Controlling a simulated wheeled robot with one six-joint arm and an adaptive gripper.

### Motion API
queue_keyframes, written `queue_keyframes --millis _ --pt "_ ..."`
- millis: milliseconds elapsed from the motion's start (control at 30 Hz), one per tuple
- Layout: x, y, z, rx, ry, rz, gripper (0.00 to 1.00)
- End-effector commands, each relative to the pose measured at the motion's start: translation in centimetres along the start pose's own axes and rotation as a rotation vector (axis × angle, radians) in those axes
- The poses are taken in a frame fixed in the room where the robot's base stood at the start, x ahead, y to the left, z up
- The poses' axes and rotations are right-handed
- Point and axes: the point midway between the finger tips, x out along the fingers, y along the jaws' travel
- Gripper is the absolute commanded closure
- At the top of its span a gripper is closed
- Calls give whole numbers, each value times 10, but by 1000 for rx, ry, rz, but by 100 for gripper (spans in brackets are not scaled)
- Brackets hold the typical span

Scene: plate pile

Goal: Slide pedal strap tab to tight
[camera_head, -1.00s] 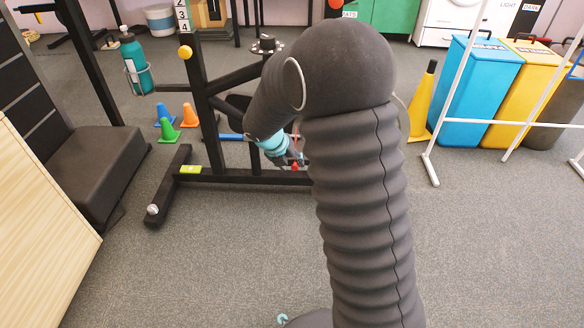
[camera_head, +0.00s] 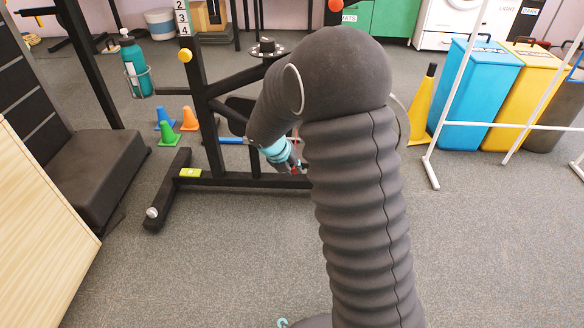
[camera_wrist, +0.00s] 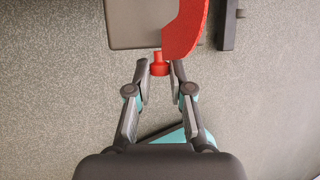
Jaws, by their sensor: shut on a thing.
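The red strap tab (camera_wrist: 159,64) is a small red knob with a collar, between my fingertips in the wrist view. My gripper (camera_wrist: 160,75) is shut on it, with one finger on each side. A broad red strap (camera_wrist: 187,25) curves above it over a dark grey-brown pedal (camera_wrist: 133,25). In the head view my gripper (camera_head: 299,167) is low beside the black bike frame (camera_head: 215,110). My arm hides most of the pedal area there, and only a bit of red shows at the fingertips.
The frame's black floor bar (camera_head: 235,181) runs near my gripper. A yellow cone (camera_head: 423,105), bins (camera_head: 472,95) and white rails (camera_head: 430,165) stand to the right. The grey floor in front is clear.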

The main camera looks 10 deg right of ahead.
Motion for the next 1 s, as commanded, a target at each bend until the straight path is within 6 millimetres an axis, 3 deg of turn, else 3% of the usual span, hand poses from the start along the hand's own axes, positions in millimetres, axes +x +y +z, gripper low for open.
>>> queue_keyframes --millis 267,533,567,633,1000 --pt "-13 1 -29 -2 2 1 100" --pt "-13 1 -32 -2 4 0 100" --pt "-12 1 -32 -2 4 0 72" --pt "-12 1 -32 -2 4 0 54" --pt "-15 0 -30 1 1 0 53"
